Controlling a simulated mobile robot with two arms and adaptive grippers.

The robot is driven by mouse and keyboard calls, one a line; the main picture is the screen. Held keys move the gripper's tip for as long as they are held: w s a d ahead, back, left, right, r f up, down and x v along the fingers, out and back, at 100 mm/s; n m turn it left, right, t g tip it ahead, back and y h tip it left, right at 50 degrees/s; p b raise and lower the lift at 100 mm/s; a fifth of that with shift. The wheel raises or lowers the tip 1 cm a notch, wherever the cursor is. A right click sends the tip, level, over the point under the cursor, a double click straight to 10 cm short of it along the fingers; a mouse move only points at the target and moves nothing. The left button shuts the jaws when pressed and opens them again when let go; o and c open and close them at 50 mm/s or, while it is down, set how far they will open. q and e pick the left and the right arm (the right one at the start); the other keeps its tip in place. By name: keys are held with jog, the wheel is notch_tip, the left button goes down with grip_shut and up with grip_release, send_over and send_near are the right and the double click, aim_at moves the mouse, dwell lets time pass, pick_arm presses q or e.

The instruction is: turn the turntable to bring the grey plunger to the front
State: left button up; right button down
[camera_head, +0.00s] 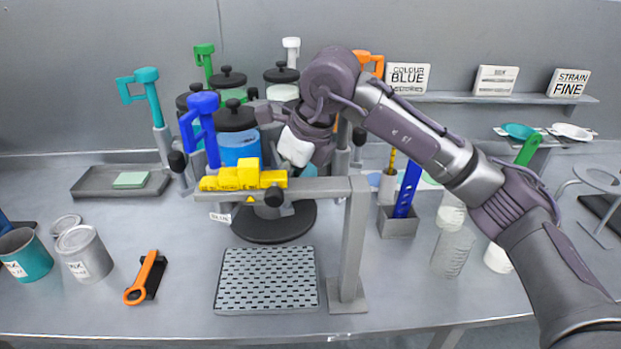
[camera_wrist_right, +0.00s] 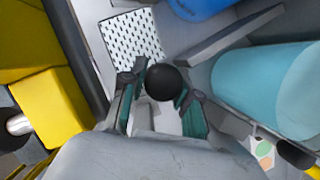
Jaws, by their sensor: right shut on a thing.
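The turntable (camera_head: 268,229) is a dark round base behind the perforated tray. It carries lidded canisters, with a blue one (camera_head: 238,150) at the front left. Plunger handles rise around it: blue (camera_head: 201,103) at the front left, teal (camera_head: 146,76) at the left, green (camera_head: 204,52) at the back, orange (camera_head: 370,58) at the right. A pale handle (camera_head: 291,45) at the back is likely the grey plunger. My right gripper (camera_wrist_right: 160,88) is shut around a black ball knob (camera_wrist_right: 161,79); my arm hides this grip in the head view. My left gripper is not in view.
A grey stand (camera_head: 352,250) with a yellow block (camera_head: 245,177) crosses in front of the turntable. The perforated tray (camera_head: 266,280) lies before it. Cans (camera_head: 84,255) and an orange-handled tool (camera_head: 147,277) lie at the left. Clear cups (camera_head: 453,252) stand at the right.

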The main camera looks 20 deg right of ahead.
jog(key=shift+d, duration=0.25)
jog(key=c, duration=0.8)
grip_release()
jog(key=shift+w, duration=0.1)
jog(key=shift+c, duration=0.2)
notch_tip(320, 180, up, 10)
jog(key=shift+r, duration=0.1)
